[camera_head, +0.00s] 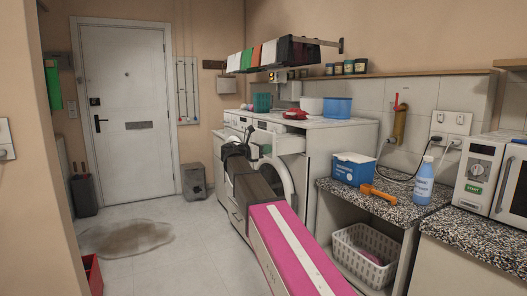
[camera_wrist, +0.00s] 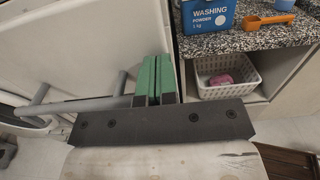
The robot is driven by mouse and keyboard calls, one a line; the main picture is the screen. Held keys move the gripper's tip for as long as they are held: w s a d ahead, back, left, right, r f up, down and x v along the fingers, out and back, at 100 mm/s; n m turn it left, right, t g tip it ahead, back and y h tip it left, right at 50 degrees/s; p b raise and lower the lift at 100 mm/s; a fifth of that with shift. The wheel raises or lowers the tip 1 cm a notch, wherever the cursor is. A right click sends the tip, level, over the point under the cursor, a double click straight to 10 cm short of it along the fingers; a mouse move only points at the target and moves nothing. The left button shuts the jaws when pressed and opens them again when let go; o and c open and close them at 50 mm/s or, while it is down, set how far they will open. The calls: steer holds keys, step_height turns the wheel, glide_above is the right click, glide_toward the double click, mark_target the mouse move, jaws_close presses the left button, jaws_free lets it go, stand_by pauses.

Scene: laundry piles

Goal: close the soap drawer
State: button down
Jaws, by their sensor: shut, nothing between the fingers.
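The soap drawer (camera_head: 291,144) appears as a white box standing out from the upper front of the near washing machine (camera_head: 268,128), at its right end. My gripper (camera_head: 236,150) is in front of the machine, to the left of the drawer and at about its height in the picture. In the wrist view the green fingers (camera_wrist: 152,80) are pressed together with nothing between them. A white panel (camera_wrist: 85,45) fills the left of that view close to the fingers; I cannot tell if it is the drawer or the machine. Contact is unclear.
My arm hides part of the round washer door (camera_head: 284,185). A blue washing powder box (camera_head: 353,168), orange scoop (camera_head: 378,194) and blue bottle (camera_head: 424,183) stand on the speckled counter (camera_head: 400,207). A white basket (camera_head: 350,255) sits below. A brown puddle (camera_head: 125,238) lies on the floor.

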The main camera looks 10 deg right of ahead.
mark_target(294, 146)
steer(key=shift+d, duration=0.1)
steer(key=x, duration=1.4)
steer(key=shift+w+d, duration=0.15)
steer(key=shift+d, duration=0.2)
